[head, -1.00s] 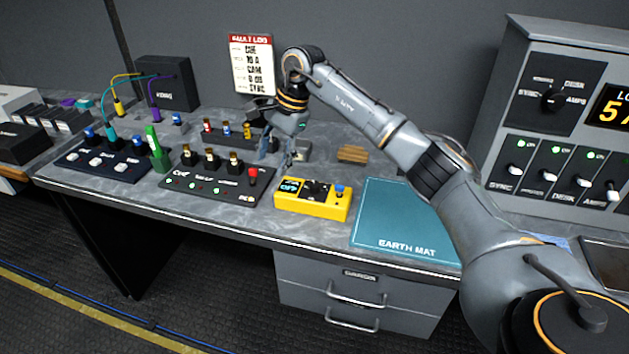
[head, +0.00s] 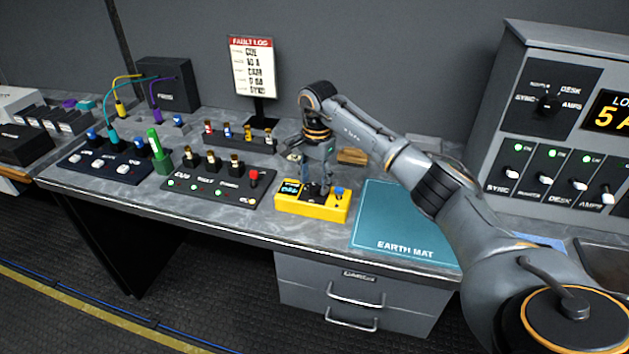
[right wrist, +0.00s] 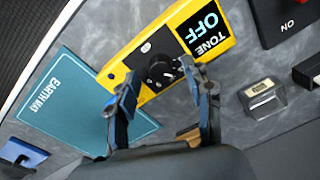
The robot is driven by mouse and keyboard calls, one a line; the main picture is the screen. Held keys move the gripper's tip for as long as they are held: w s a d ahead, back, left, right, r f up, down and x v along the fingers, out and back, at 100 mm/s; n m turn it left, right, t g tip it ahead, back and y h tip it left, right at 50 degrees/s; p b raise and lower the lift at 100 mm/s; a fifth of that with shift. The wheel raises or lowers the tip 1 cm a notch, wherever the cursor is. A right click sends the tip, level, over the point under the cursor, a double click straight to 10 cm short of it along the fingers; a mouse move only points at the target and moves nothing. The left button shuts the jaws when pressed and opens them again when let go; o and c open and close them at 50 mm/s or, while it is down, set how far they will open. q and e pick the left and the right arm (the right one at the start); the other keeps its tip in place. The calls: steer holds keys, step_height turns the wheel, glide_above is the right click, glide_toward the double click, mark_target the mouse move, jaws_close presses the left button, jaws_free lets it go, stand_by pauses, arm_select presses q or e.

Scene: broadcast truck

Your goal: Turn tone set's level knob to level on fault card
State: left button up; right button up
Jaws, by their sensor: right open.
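The yellow tone set (head: 309,207) lies on the bench, left of the earth mat. In the right wrist view its body (right wrist: 216,22) has a display (right wrist: 203,32) reading TONE OFF and a black knob (right wrist: 160,71). My right gripper (head: 315,186) is over the tone set, pointing down. In the right wrist view my right gripper (right wrist: 160,76) is open, its fingertips to either side of the knob; contact cannot be told. The fault card (head: 252,68), headed FAULT LOG, stands at the back; its lines are small and hard to read. My left gripper is not in view.
The teal earth mat (head: 400,215) lies right of the tone set. A wooden block (head: 352,156) lies behind. A grey console (head: 550,130) stands at the right.

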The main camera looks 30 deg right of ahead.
steer(key=shift+f, duration=0.8)
jaws_close()
